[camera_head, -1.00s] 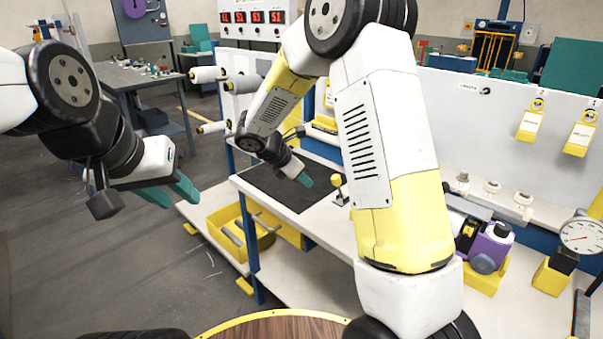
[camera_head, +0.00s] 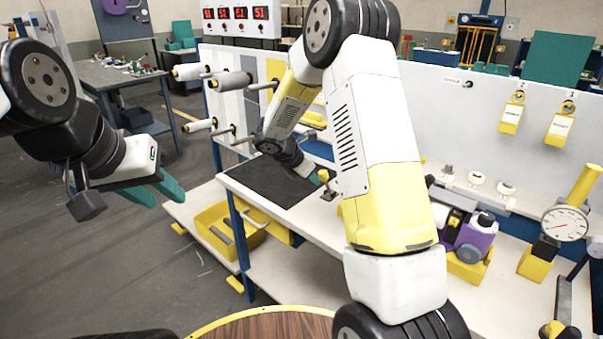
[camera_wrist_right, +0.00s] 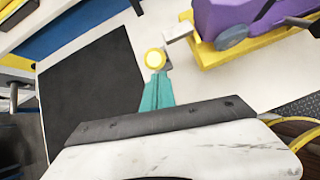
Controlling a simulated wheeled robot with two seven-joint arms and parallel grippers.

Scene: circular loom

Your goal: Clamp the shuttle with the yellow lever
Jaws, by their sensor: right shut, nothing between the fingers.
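The yellow lever shows as a round yellow knob (camera_head: 323,175) on a short stand at the worktop's edge, beside the dark mat. It also shows in the right wrist view (camera_wrist_right: 154,59), just beyond my fingertips. My right gripper (camera_wrist_right: 156,80) has its teal fingers shut and empty, close to the knob; I cannot tell whether they touch. In the head view my right gripper (camera_head: 312,179) is partly hidden behind the knob. A purple body (camera_wrist_right: 235,18), perhaps the shuttle, sits in a yellow holder (camera_wrist_right: 215,55). My left gripper (camera_head: 168,192) is open and empty, left of the bench.
A dark mat (camera_head: 265,180) lies on the white worktop (camera_head: 335,228). A dial gauge (camera_head: 565,224) stands at the right. Rollers (camera_head: 230,82) stick out at the back left. A yellow bin (camera_head: 225,228) sits on the lower shelf. My right arm hides the middle of the bench.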

